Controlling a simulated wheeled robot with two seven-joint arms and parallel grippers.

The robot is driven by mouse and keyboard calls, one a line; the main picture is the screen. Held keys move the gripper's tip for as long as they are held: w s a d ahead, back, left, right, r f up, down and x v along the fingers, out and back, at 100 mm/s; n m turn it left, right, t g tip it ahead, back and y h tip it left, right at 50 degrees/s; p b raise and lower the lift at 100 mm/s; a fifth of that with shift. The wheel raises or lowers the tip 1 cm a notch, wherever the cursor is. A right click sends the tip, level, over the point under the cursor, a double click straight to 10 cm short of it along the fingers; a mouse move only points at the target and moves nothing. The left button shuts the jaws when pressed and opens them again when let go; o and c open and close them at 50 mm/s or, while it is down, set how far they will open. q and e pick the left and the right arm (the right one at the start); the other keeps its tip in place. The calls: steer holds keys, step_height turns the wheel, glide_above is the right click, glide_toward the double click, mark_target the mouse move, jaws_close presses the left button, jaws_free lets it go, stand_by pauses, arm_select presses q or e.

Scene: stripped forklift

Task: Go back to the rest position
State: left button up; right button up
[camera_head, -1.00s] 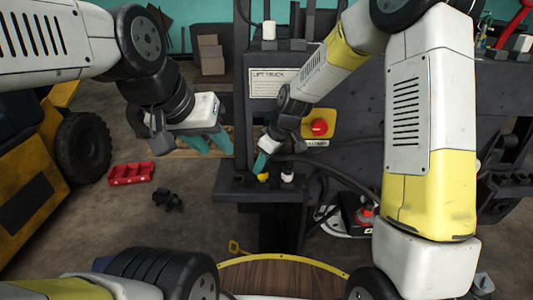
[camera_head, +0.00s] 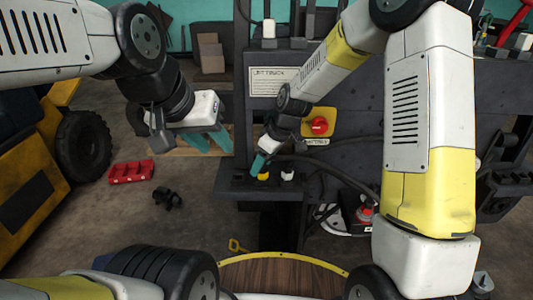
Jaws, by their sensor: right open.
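My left gripper (camera_head: 207,141) hangs at the left of the dark forklift mast, over the floor. Its two teal fingers are apart with nothing between them. My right gripper (camera_head: 259,163) is low in front of the mast, with its teal fingertips just above or beside a yellow knob (camera_head: 264,176) on the dark ledge (camera_head: 240,185). The picture is too small to tell whether they touch. A white-topped knob (camera_head: 287,175) stands to the right of the yellow one.
A red emergency button (camera_head: 319,125) on a yellow plate is right of my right gripper. A dark cable runs nearby. A red tray (camera_head: 131,171) and a small black part (camera_head: 167,198) lie on the floor at left. A wheeled yellow machine (camera_head: 30,195) stands far left.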

steer(key=v, duration=0.8)
steer(key=s+d+r+m+t+h, duration=0.1)
steer(key=s+d+r+m+t, duration=0.1)
steer(key=s+d+r+m, duration=0.5)
steer(key=s+d+r+m+t, duration=0.2)
steer(key=s+d+r+m, duration=0.2)
steer(key=s+d, duration=0.7)
steer(key=s+r, duration=0.2)
steer(key=s, duration=0.1)
steer(key=shift+d+r+m+h, duration=0.25)
steer(key=shift+r+m+h, duration=0.15)
